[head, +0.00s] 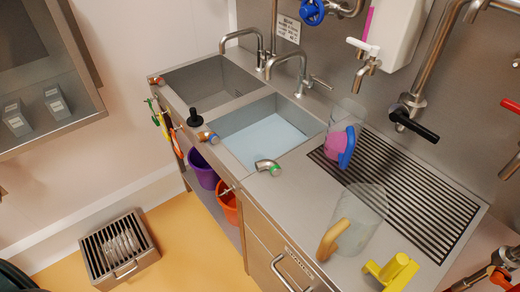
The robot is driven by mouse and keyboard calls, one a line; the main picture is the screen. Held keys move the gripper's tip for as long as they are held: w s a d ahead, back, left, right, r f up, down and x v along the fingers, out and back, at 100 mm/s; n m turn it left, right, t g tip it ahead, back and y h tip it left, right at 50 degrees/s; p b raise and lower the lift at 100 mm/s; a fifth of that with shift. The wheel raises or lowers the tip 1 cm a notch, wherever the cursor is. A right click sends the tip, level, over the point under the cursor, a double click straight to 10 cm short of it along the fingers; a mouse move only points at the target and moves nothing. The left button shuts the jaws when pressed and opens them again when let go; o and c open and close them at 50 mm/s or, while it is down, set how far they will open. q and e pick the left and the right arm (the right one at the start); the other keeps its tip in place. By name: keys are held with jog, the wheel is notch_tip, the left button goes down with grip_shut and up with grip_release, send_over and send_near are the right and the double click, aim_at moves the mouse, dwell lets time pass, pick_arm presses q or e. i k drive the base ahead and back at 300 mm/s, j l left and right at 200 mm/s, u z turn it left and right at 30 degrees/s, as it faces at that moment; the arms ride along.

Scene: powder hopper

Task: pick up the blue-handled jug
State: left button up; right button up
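The blue-handled jug (335,143) is a clear jug holding something pink. It stands at the back left of the slatted drainer, just right of the filled sink. Its blue handle (347,148) faces right and toward the front.
A clear jug with an orange handle (360,218) stands in front on the steel counter. A yellow object (393,272) lies at the front right. Two sinks, one with pale blue liquid (265,140), lie to the left. A black-handled tap (413,125) overhangs the slatted drainer (425,200).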

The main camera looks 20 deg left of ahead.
aim_at(347, 119)
jog(key=j+z, duration=0.15)
jog(key=j, duration=0.45)
jog(key=j+z, duration=0.15)
jog(key=j, duration=0.5)
jog(key=j+z, duration=0.15)
jog(key=j, duration=0.45)
jog(key=j+z, duration=0.15)
jog(key=j, duration=0.45)
jog(key=k+j+z, duration=0.15)
jog(key=j, duration=0.45)
